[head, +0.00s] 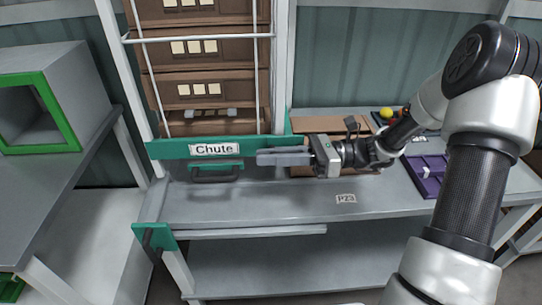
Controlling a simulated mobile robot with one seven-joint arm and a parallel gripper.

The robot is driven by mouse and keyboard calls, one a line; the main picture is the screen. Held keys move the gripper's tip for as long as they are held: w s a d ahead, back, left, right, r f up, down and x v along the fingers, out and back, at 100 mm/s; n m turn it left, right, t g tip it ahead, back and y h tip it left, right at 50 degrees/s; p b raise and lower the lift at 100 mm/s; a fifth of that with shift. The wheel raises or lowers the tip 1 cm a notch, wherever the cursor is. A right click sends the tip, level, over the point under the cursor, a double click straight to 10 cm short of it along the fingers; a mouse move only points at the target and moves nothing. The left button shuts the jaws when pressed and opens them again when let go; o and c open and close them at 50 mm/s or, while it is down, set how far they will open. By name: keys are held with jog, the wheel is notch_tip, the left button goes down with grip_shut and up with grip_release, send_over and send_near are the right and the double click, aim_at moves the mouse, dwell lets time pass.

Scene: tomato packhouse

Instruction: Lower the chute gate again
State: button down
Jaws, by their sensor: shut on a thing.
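The chute (215,138) stands left of centre as a tall white-framed rack of stacked brown cartons. A green board labelled "Chute" crosses its foot. Just under the label is a green panel with a dark handle (215,174), which I take for the gate; it hangs close to the bench top. My gripper (263,158) reaches in from the right, level with the board, its grey fingers pointing left. The fingertips appear a little right of the handle, with a small gap in this view. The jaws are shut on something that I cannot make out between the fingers.
A brown carton or board (308,124) lies behind and under my gripper on the grey bench (270,205). A green-rimmed box (70,115) stands at left. The front of the bench is clear.

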notch_tip(320, 180, down, 10)
jog(key=shift+f+b, duration=0.25)
jog(key=shift+b, duration=0.7)
jog(key=shift+f, duration=0.25)
jog(key=c, duration=2)
grip_release()
jog(key=shift+f, duration=0.1)
jog(key=shift+c, duration=0.2)
jog(key=shift+d, duration=0.15)
jog(key=shift+d, duration=0.3)
jog(key=d+p, duration=0.1)
jog(key=d, duration=1.5)
jog(key=shift+d+p, duration=0.35)
